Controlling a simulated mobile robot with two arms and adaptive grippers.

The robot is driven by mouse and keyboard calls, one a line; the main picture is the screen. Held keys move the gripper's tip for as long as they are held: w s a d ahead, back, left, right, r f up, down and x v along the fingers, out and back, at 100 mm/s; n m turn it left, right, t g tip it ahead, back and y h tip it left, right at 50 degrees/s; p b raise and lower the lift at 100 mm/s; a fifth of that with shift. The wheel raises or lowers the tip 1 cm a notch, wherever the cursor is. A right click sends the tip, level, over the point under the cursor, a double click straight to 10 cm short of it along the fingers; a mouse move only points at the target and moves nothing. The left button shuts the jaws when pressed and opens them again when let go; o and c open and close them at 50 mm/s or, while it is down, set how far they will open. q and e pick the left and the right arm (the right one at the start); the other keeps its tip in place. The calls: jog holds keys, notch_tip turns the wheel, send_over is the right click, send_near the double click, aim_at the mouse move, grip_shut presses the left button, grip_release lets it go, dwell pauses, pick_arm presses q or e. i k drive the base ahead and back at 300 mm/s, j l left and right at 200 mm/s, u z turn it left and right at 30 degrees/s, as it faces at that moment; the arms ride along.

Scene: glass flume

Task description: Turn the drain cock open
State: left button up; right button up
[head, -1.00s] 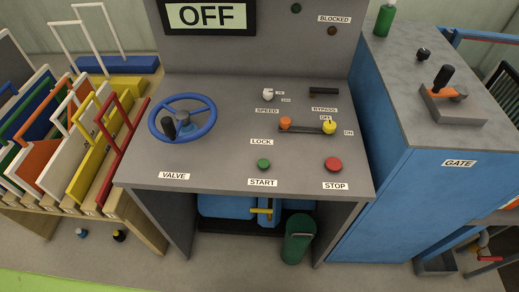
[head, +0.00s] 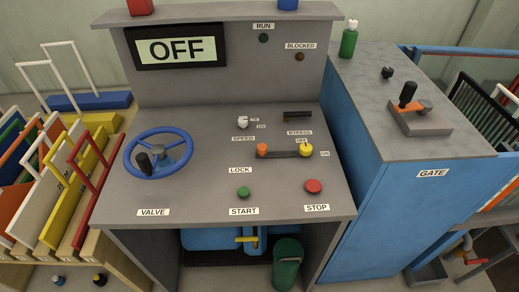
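Neither of my grippers is in view. No part is labelled as the drain cock. A yellow handle (head: 246,239) also shows on blue machinery under the console. I cannot tell from labels which of these is the drain cock, or whether either is open.
The grey console (head: 200,192) carries a blue valve wheel (head: 185,137), buttons and an OFF display (head: 177,50). A blue gate cabinet (head: 375,220) stands to its right. A rack of coloured panels (head: 65,205) is at left. A green bin (head: 287,262) stands below.

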aim_at(467, 262)
jog(key=l+z, duration=0.1)
jog(key=z, duration=1.45)
